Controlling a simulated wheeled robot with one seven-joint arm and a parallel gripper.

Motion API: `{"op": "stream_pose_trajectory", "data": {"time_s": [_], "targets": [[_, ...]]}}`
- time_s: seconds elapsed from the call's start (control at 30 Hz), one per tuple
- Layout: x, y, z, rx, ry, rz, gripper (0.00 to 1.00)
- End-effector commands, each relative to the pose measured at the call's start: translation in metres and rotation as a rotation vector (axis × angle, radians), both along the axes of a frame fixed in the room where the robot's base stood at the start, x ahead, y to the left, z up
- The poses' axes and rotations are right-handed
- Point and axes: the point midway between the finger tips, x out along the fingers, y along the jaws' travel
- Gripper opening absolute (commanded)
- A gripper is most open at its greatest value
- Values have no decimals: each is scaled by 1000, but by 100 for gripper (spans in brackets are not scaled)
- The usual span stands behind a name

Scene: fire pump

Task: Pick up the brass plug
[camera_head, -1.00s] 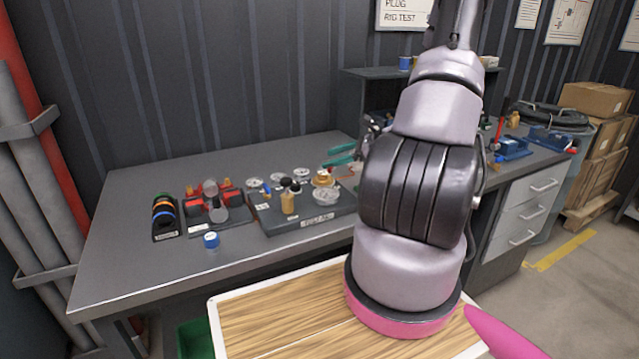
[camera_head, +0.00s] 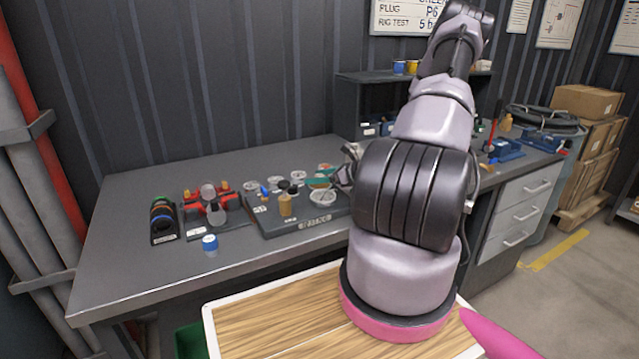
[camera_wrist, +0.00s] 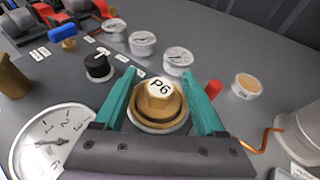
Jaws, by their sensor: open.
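The brass plug (camera_wrist: 160,103) is a hex-headed brass piece with "P6" on its white top. In the wrist view it sits upright in a round brass seat on the dark board, between my two teal fingers. My gripper (camera_wrist: 158,77) is open, with one finger on each side of the plug. I cannot tell whether either finger touches it. In the head view my gripper (camera_head: 321,181) is at the board's back right and largely covers the plug.
A large pressure gauge (camera_wrist: 52,143) lies close on the left. Several small gauges (camera_wrist: 142,43), a black knob (camera_wrist: 98,67) and a brass cylinder (camera_head: 285,205) stand nearby. A red piece (camera_wrist: 213,92) and copper wire (camera_wrist: 262,140) are right of my fingers. A blue-capped jar (camera_head: 210,245) stands at the front.

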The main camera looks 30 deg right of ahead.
Motion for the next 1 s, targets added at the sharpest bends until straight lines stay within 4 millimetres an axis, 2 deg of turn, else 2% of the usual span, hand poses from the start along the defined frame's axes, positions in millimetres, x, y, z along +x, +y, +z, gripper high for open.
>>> {"op": "stream_pose_trajectory", "data": {"time_s": [0.1,0.2,0.43,0.47,0.5,0.63,1.0], "targets": [[13,9,-5,1,-1,0,72],[18,13,-8,1,1,0,72],[19,14,-8,0,0,-1,72],[19,13,-8,0,0,-1,65],[19,13,-8,0,0,-1,49],[19,13,-8,0,0,-1,0],[19,13,-6,0,-1,0,0]]}}
